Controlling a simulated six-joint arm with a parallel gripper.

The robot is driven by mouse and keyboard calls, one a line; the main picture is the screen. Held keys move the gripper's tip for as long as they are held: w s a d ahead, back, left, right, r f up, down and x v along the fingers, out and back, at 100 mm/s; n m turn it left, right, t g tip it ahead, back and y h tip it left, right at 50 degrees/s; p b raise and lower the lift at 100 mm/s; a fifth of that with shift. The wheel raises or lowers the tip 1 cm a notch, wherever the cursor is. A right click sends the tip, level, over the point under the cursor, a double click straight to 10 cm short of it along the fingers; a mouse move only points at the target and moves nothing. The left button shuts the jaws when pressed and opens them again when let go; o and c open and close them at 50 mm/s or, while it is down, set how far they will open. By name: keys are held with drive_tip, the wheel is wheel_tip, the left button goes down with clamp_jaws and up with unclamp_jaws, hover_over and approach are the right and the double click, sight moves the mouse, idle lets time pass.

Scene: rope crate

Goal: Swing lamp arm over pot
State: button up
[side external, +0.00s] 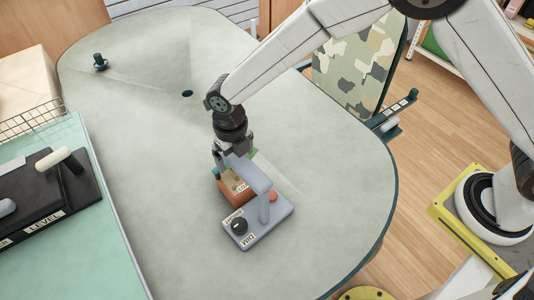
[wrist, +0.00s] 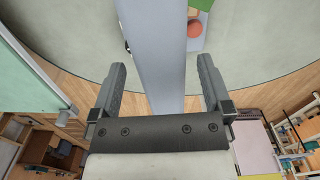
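The lamp has a grey-blue base (side external: 275,222) with a black knob, a "DIM" label and a short post. Its grey-blue lamp arm (side external: 250,174) reaches from the post up and left toward my gripper (side external: 228,158). An orange-brown labelled block, perhaps the pot (side external: 232,190), sits beside the base, partly behind the lamp arm. In the wrist view, my gripper (wrist: 163,90) is open, with the lamp arm (wrist: 155,45) running between its fingers and a visible gap on each side. The lamp arm's far end is hidden by my gripper.
An orange-red round part (wrist: 194,28) shows beside the lamp arm. A dark green knob (side external: 99,61) and a dark hole (side external: 187,93) are on the grey table (side external: 150,130). A black lever box (side external: 45,195) stands at left. The table's middle is mostly clear.

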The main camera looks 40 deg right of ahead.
drive_tip(key=shift+r, duration=3.9)
drive_tip(key=shift+d, duration=0.1)
drive_tip(key=shift+d+r+m, duration=0.1)
drive_tip(key=shift+d+m, duration=0.4)
drive_tip(key=shift+m, duration=0.1)
drive_tip(key=s+d+r+m+t, duration=0.1)
drive_tip(key=s+d+r+m, duration=0.15)
drive_tip(key=d+m, duration=1.35)
drive_tip(key=s+d+m+t, duration=0.1)
drive_tip(key=s+d+m, duration=0.9)
drive_tip(key=m, duration=1)
drive_tip(key=shift+s+f+t, duration=0.3)
drive_tip(key=shift+s+f, duration=0.1)
drive_tip(key=shift+s, duration=0.2)
